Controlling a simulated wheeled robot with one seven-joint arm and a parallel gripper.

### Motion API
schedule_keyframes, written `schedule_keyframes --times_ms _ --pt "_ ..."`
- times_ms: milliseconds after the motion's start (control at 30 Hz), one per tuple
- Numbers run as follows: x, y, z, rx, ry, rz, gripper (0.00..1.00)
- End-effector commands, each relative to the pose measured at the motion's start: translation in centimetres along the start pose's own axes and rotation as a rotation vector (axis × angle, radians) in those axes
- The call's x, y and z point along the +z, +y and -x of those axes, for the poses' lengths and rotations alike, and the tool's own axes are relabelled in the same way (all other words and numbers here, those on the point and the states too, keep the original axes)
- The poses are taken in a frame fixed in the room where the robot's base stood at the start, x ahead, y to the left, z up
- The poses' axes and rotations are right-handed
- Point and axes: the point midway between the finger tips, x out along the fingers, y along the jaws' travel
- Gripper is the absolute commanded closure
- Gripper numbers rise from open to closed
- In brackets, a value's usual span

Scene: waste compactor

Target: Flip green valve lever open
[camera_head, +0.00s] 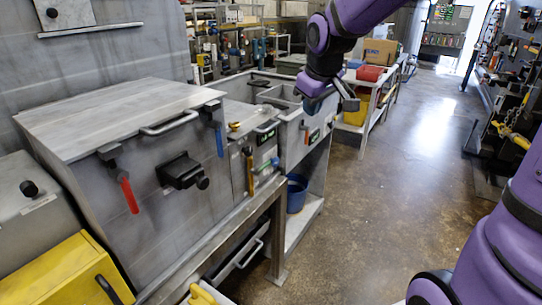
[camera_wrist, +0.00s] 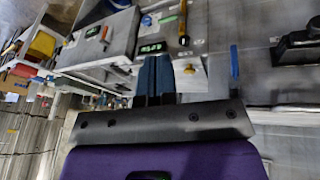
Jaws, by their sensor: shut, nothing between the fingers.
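My gripper (camera_head: 314,103) is in the air in front of and above the far panel, apart from the levers. In the wrist view its dark blue fingers (camera_wrist: 155,76) are together and empty, with the blue lever (camera_wrist: 234,62) to their right.
A black knob (camera_head: 183,172) and metal handle (camera_head: 170,122) stick out from the near box. Green displays (camera_head: 267,138) sit on the panels. A blue bucket (camera_head: 296,192) stands on the lower shelf.

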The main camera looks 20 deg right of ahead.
Motion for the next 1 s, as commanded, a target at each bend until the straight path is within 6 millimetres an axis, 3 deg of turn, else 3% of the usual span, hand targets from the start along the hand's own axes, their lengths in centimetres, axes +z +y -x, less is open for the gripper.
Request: schedule_keyframes --times_ms 500,1000 --pt "-6.8 2.9 -11.9 -0.121 0.048 0.140 1.00" --pt "-10.9 5.6 -23.5 -0.248 0.178 0.189 1.00"
